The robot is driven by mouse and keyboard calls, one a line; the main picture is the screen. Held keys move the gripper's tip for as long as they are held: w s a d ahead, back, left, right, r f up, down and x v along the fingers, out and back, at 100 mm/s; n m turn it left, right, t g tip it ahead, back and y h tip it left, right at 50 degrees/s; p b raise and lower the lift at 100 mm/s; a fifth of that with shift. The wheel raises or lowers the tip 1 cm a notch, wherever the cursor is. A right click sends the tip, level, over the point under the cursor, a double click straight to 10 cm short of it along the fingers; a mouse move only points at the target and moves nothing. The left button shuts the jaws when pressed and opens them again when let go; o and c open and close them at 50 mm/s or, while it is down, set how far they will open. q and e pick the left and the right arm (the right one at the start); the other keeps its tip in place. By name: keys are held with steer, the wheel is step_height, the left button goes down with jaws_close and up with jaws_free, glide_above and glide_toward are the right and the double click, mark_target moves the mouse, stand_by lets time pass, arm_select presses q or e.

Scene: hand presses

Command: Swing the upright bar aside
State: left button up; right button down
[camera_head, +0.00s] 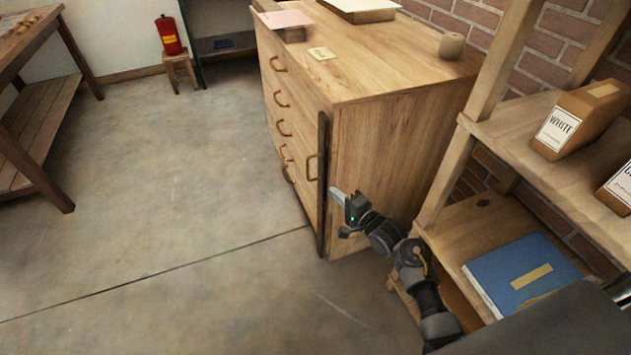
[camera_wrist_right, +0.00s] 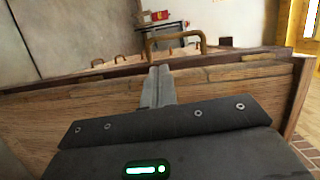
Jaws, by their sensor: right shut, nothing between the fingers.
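The upright bar (camera_head: 322,190) is a dark, narrow strip standing along the near front corner of the wooden drawer cabinet (camera_head: 390,140). In the right wrist view the bar (camera_wrist_right: 235,57) runs crosswise just past my fingertips. My right gripper (camera_head: 336,194) is shut and empty, with its fingers pointing left at the bar's lower half from the cabinet's side. In the right wrist view the shut fingers (camera_wrist_right: 160,78) reach the bar's edge; I cannot tell whether they touch it. My left gripper is not in view.
Curved drawer handles (camera_head: 282,98) stick out of the cabinet front; one handle (camera_head: 311,167) is close beside the bar. A shelf unit (camera_head: 530,150) with boxes and a blue folder (camera_head: 520,272) stands close to my right arm. The floor (camera_head: 170,190) left of the cabinet is clear.

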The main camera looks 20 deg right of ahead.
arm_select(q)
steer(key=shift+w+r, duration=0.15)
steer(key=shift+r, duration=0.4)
arm_select(e)
steer(key=shift+w+r+t, duration=0.15)
steer(key=shift+r, duration=0.45)
steer(key=shift+w+r+t, duration=0.1)
steer(key=shift+r+t, duration=0.05)
steer(key=shift+r, duration=0.45)
steer(key=shift+w, duration=0.1)
